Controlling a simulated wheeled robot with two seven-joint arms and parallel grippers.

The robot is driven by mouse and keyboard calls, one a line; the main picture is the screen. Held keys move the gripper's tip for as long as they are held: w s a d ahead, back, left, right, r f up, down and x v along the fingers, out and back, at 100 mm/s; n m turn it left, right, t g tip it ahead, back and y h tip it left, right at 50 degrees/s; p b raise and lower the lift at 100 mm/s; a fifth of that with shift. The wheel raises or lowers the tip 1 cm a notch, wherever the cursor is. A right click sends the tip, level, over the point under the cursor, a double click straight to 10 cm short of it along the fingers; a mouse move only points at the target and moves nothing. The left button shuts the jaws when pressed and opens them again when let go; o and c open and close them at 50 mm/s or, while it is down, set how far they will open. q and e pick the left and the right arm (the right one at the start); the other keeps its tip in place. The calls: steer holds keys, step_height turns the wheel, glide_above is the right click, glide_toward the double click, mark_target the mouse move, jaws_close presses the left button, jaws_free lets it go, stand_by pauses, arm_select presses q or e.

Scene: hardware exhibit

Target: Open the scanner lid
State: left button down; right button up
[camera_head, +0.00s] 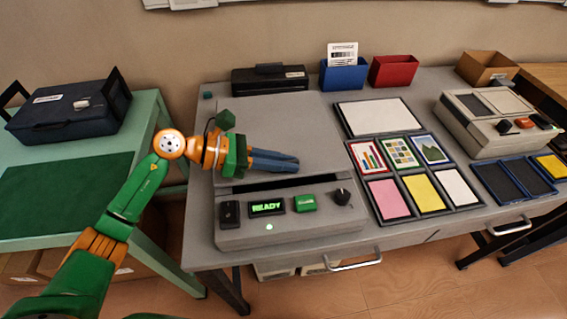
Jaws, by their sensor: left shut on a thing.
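The scanner is a grey box on the grey table. Its front panel (290,224) carries a green READY display, a green button and a dark knob. Its flat grey lid (285,117) lies behind the panel, with a dark gap (265,187) along its front edge. I cannot tell how far it is raised. My left gripper (296,163) reaches in from the left over the lid's front part, its blue-grey fingers pointing right. It is shut on the lid, though the fingers hide the exact contact. My right gripper is not in view.
A black device (270,80), a blue bin (343,75) and a red bin (393,71) stand behind. A tray of coloured cards (424,201) lies to the right, near a beige machine (470,137). A dark case (62,110) sits on the green table.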

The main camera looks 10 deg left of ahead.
arm_select(q)
steer(key=w+a+r+n+p, duration=0.1)
steer(key=w+r+p, duration=0.1)
steer(key=r, duration=0.5)
steer(key=w+a+r+n+g+p, duration=0.1)
steer(key=w+r, duration=0.3)
steer(key=r, duration=0.4)
steer(key=shift+w+r+g+h+p, duration=0.2)
steer(key=shift+w+g+h+p, duration=0.1)
steer(key=shift+p, duration=0.55)
steer(key=shift+a, duration=0.1)
